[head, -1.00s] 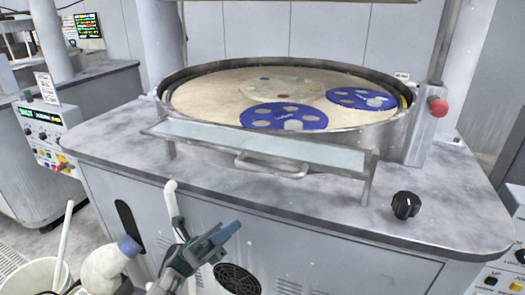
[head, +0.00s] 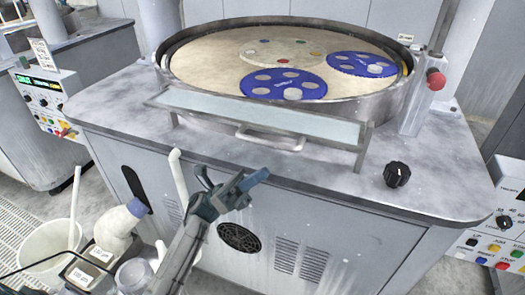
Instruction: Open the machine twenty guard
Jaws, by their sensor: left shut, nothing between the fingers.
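The guard (head: 262,117) is a long pale translucent panel in a metal frame, standing along the front edge of the round polishing platen (head: 205,68). Its curved metal handle (head: 270,138) sticks out from the front, below the panel. My left gripper (head: 262,177) is shut and empty. It is in front of the machine's cabinet, below the handle in the picture and apart from it. My right gripper is not in view. No machine number can be read on this machine.
Blue perforated discs (head: 283,84) lie on the platen. A black knob (head: 397,174) sits on the worktop at right, and a red button (head: 436,79) is on the right post. A white bucket (head: 45,250) and bottles (head: 113,225) stand at lower left.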

